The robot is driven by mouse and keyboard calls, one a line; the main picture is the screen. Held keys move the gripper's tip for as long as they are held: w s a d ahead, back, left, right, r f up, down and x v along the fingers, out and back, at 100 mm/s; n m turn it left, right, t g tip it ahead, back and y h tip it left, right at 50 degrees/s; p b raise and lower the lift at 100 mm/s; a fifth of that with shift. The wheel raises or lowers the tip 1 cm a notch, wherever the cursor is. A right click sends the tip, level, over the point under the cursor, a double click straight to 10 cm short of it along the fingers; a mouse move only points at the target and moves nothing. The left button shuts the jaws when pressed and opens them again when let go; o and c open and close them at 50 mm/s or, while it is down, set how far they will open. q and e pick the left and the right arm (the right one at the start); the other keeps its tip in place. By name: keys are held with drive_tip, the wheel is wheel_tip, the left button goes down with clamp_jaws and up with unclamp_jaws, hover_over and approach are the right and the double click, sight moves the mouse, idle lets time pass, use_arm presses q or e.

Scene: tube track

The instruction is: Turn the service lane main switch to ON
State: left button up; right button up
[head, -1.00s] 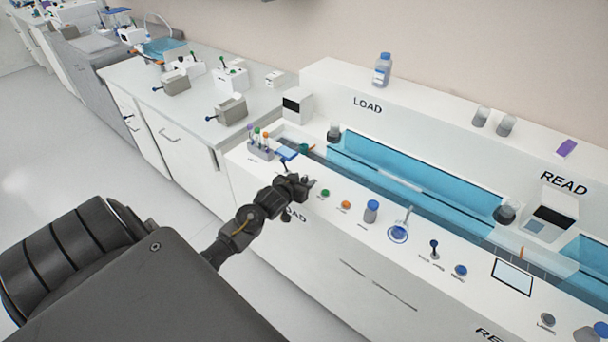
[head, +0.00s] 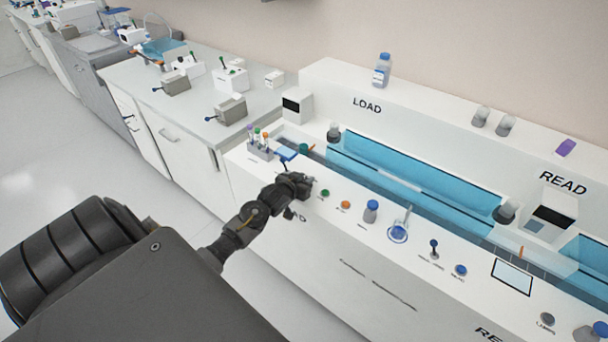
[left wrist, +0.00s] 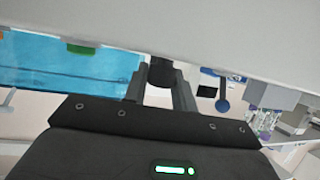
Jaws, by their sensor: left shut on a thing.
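My left gripper (head: 306,184) is over the white LOAD panel (head: 335,213), between a blue-tipped lever (head: 286,154) and a green button (head: 325,193). In the left wrist view its two fingers (left wrist: 160,88) stand on either side of a dark round knob (left wrist: 161,73) under the panel edge, and are shut on it. In the head view the gripper hides this knob. I cannot read a label or ON mark there, so I cannot confirm it is the service lane main switch or its setting. My right gripper is not in view.
An orange button (head: 346,205), a blue-capped bottle (head: 371,211) and a flask on a blue ring (head: 399,229) stand to the right on the panel. A rack of tubes (head: 260,148) stands at its left end. A blue-covered trough (head: 410,183) runs behind.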

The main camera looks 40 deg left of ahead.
use_arm(q)
drive_tip(key=shift+a+r+m+h, duration=0.1)
drive_tip(key=shift+m+h, duration=0.2)
drive_tip(key=shift+h, duration=0.1)
drive_tip(key=shift+m+h+p, duration=0.35)
drive_tip(key=shift+m+h, duration=0.55)
drive_tip(key=shift+h, duration=0.1)
drive_tip(key=shift+m+h, duration=0.9)
drive_tip(key=m+h+b, duration=0.2)
drive_tip(key=h+b, duration=0.1)
drive_tip(key=shift+f+m+g+h, duration=0.25)
drive_tip(key=shift+m+g+h, duration=0.05)
drive_tip(key=shift+m+g, duration=0.1)
drive_tip(key=shift+m+g+h+b, duration=0.5)
drive_tip(key=shift+m+h+b, duration=0.2)
drive_tip(key=shift+b, duration=0.1)
drive_tip(key=shift+r+m+h+b, duration=0.15)
drive_tip(key=shift+m+h+b, duration=0.15)
drive_tip(key=shift+m, duration=0.1)
drive_tip(key=o, duration=1)
